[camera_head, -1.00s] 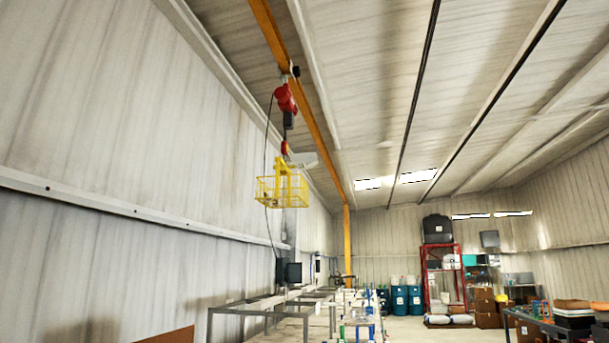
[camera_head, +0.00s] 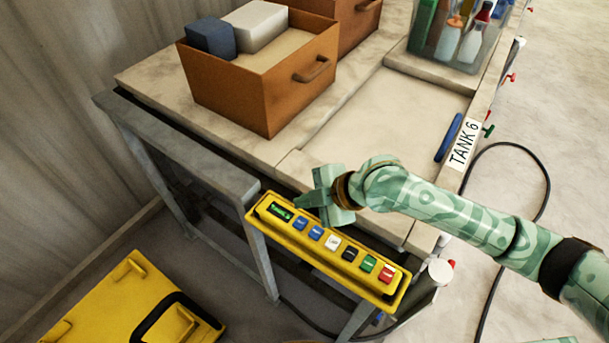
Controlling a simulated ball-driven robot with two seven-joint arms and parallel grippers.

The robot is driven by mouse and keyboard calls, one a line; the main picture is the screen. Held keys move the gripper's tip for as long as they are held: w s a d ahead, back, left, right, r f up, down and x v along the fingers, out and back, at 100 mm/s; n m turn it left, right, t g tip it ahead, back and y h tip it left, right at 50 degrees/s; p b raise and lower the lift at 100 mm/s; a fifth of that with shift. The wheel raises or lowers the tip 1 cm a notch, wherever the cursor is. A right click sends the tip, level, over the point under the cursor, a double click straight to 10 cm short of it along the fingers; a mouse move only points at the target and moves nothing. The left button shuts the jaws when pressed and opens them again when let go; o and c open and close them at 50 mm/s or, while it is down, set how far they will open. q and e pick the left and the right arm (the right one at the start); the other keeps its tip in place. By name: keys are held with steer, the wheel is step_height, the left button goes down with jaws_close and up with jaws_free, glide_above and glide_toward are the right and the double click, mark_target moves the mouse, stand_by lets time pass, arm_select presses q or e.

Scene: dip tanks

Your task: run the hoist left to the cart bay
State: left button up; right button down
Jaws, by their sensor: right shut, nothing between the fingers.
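A yellow control box (camera_head: 326,252) is fixed along the front of the bench. It carries a small green-lit display (camera_head: 280,212), two blue buttons (camera_head: 300,223), then white (camera_head: 332,242), black (camera_head: 350,253), green (camera_head: 368,264) and red (camera_head: 386,273) buttons. My right gripper (camera_head: 301,201) is shut and empty. Its tip points left, over the box's back edge near the display and the left blue button; I cannot tell whether it touches. My left gripper is not in view. The hoist and its yellow basket are out of view now.
A yellow thing with a black handle (camera_head: 170,310) stands on the floor at lower left. A brown bin (camera_head: 235,95) with blocks sits on the bench. A plate reads TANK 6 (camera_head: 463,143). A black cable (camera_head: 545,180) loops at right.

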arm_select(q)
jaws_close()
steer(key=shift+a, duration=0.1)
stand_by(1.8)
